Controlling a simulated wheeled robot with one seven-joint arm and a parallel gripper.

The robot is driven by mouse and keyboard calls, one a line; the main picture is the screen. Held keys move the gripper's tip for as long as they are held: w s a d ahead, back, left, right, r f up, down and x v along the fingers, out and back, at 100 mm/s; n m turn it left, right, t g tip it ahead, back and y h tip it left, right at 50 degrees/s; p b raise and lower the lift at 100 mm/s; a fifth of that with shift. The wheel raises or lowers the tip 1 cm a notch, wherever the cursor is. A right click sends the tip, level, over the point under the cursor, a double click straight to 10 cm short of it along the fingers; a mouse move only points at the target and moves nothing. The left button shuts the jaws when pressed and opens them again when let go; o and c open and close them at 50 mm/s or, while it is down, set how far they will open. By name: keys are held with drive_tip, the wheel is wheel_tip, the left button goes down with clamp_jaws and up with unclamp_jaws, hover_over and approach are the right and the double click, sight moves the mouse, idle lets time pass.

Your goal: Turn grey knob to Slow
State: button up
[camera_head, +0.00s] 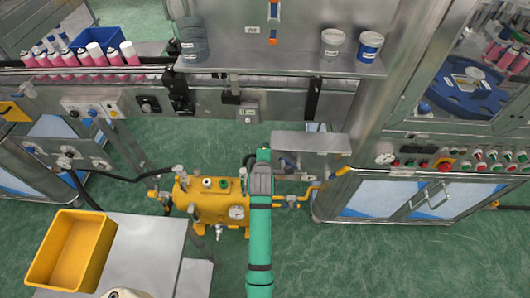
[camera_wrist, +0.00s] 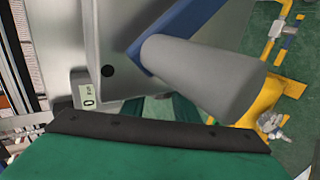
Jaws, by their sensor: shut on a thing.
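My gripper (camera_head: 262,157) is at the far end of my green arm, in front of the conveyor side and at the left edge of a small steel panel (camera_head: 318,142). A large grey cylinder (camera_wrist: 200,78) on a blue bar (camera_wrist: 165,32) stands close in the wrist view. I cannot tell whether it is the grey knob. No Slow marking is readable.
A yellow tank (camera_head: 203,208) with valves and a gauge stands just left of my arm. A small display box (camera_head: 248,112) is beyond the gripper. A steel cabinet (camera_head: 440,190) with buttons stands at the right. Green floor is open between them.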

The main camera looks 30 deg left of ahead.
idle(0.3)
drive_tip(key=o, duration=1.1)
drive_tip(key=shift+c, duration=0.2)
drive_tip(key=v, duration=1)
drive_tip(key=shift+s+r, duration=0.2)
drive_tip(key=shift+s, duration=0.15)
drive_tip(key=shift+d, duration=0.1)
